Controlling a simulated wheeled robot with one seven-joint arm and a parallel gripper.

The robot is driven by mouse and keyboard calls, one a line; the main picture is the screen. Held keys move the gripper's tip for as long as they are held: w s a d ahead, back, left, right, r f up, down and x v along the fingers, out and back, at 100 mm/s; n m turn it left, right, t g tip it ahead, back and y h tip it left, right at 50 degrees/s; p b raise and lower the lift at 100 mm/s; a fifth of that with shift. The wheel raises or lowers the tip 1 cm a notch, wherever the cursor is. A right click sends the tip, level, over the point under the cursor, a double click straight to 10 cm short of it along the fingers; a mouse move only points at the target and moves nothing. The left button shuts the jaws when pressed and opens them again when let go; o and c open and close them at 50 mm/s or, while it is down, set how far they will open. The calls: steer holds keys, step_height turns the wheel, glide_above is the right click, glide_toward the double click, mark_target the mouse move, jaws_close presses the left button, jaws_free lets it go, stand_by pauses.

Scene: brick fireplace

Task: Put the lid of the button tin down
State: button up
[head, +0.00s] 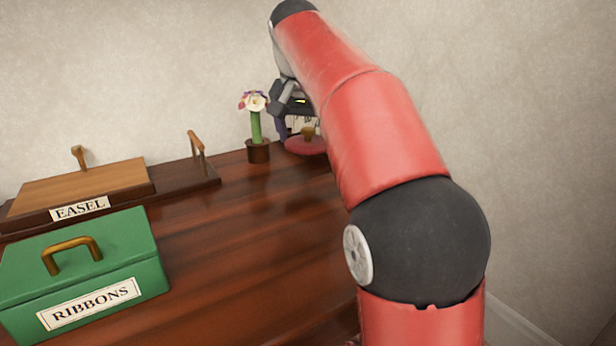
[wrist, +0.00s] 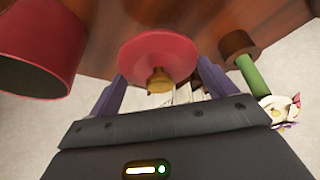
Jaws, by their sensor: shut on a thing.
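The round red lid (wrist: 150,50) with a brass knob (wrist: 160,80) is between the purple fingers of my gripper (wrist: 160,71) in the wrist view. In the head view the lid (head: 305,146) shows at the far end of the table, knob up, partly behind my arm. I cannot tell whether it touches the table. A red, round tin (wrist: 38,55) stands beside it at the left of the wrist view, cut by the frame edge. My arm hides the tin in the head view.
A flower pot (head: 258,152) with a green stem and pale flowers stands close beside the lid. A wooden box labelled EASEL (head: 95,187) and a green RIBBONS box (head: 90,262) are on the left. The middle of the table (head: 235,235) is clear.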

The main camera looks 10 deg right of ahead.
mark_target(310, 176)
steer(key=shift+f+b, duration=0.85)
steer(key=shift+f, duration=2.45)
steer(key=shift+f, duration=0.2)
steer(key=o, duration=0.8)
steer(key=shift+o, duration=0.2)
steer(key=shift+r, duration=0.5)
steer(key=p+v, duration=0.3)
steer(key=v, duration=0.7)
steer(key=shift+s+a+r, duration=0.15)
steer(key=shift+s+r, duration=0.05)
steer(key=shift+r, duration=0.15)
steer(key=shift+s+r, duration=0.15)
steer(key=shift+r, duration=0.15)
